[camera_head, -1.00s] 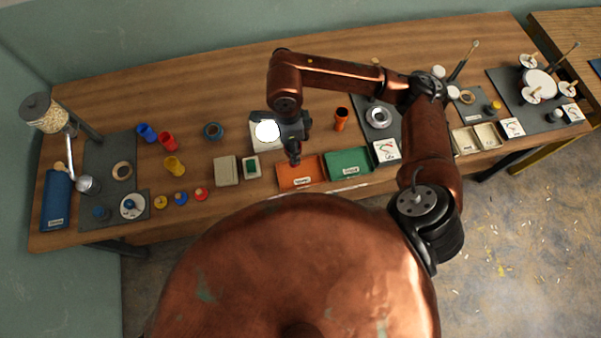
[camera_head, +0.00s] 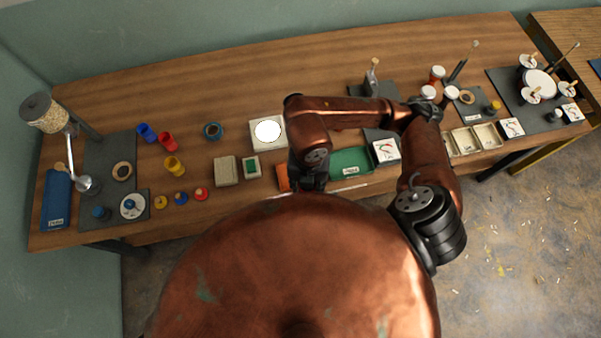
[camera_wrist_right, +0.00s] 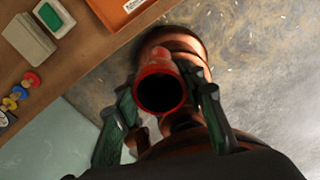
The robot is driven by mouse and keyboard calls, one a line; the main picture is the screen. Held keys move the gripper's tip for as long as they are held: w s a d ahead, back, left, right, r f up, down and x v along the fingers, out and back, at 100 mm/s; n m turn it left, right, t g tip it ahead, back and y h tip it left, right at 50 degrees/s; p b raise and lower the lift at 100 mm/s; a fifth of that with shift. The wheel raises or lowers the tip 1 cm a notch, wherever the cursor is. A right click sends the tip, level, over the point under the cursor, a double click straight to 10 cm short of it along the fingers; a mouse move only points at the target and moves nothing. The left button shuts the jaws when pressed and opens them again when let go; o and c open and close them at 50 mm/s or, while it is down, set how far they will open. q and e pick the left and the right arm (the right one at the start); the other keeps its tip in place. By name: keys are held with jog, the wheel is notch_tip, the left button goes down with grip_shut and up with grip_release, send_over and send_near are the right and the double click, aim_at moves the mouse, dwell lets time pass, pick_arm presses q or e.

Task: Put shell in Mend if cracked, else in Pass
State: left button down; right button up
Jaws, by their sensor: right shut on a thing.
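In the wrist view my right gripper (camera_wrist_right: 164,96) has its two fingers on either side of a red, tube-like shell (camera_wrist_right: 161,91) and is shut on it. Its dark open end faces the camera; I cannot make out a crack. In the head view the right gripper (camera_head: 307,184) is over the near table edge, by the orange tray (camera_head: 282,179), and the shell is hidden. The orange tray also shows in the wrist view (camera_wrist_right: 118,8). A green tray (camera_head: 350,160) lies to its right. The tray labels are too small to read. My left gripper is out of view.
A white light box (camera_head: 267,131) with a bright disc stands behind the gripper. A grey block (camera_head: 226,171) and a green-topped pad (camera_head: 251,166) lie left of the orange tray. Blue, red and yellow cups (camera_head: 174,166) stand farther left. Compartment trays (camera_head: 473,138) are at right.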

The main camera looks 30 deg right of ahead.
jog(key=shift+d, duration=0.1)
jog(key=shift+m, duration=0.3)
jog(key=shift+w+d+f+p, duration=0.1)
jog(key=shift+w+d+f, duration=1.2)
jog(key=shift+w+f, duration=0.75)
jog(key=shift+w+d+f+p, duration=0.1)
jog(key=shift+w+d+f, duration=1.4)
jog(key=shift+f, duration=0.8)
jog(key=shift+w+d+f+p, duration=0.1)
jog(key=shift+w+d+f, duration=1)
jog(key=shift+w+f, duration=1.05)
jog(key=shift+f, duration=0.2)
jog(key=o, duration=1.3)
jog(key=shift+s, duration=0.1)
